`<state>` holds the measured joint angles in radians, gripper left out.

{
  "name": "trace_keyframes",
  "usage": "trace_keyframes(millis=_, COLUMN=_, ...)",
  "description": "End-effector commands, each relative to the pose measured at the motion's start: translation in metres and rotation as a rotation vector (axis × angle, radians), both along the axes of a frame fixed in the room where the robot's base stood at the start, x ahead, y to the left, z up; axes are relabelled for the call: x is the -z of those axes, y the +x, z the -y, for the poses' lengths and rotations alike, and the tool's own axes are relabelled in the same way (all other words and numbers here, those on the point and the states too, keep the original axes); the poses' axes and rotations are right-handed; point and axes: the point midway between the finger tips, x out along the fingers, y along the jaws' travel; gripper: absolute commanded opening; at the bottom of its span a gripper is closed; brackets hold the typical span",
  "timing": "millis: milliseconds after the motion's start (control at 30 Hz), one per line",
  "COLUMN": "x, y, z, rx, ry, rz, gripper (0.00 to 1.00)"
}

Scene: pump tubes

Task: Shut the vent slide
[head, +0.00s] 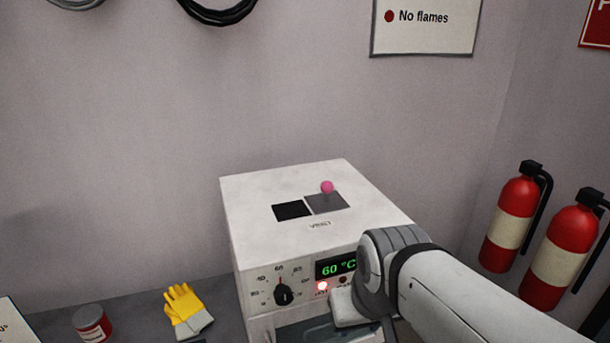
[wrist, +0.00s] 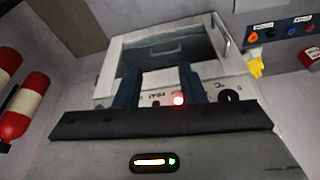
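The white machine (head: 285,240) has a vent in its top. A black square opening (head: 291,210) shows at the left of the vent, and the grey slide plate (head: 325,204) lies to its right with a pink ball knob (head: 327,187) standing on it. The opening is uncovered. My arm hangs in front of the machine's right front corner, low and away from the knob. In the wrist view my gripper (wrist: 160,74) has two dark blue fingers apart with nothing between them, facing the machine's front. The vent is not seen in the wrist view.
The front panel has a black dial (head: 283,294), a lit 60 °C display (head: 337,269) and a red lamp (head: 322,286). Yellow gloves (head: 186,306) and a red can (head: 91,324) are on the bench to the left. Red fire extinguishers (head: 509,222) hang at right. Space above the machine is clear.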

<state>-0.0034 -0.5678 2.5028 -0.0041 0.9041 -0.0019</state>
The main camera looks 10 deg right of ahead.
Motion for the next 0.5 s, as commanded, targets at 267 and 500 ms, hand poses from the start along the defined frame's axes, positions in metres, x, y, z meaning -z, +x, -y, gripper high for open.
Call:
trace_keyframes(millis=267, x=0.000, y=0.000, z=0.000, rx=0.000, ry=0.000, rz=0.000, gripper=0.36)
trace_keyframes(millis=500, x=-0.017, y=0.022, z=0.005, rx=0.057, ry=0.022, rz=-0.010, gripper=0.48)
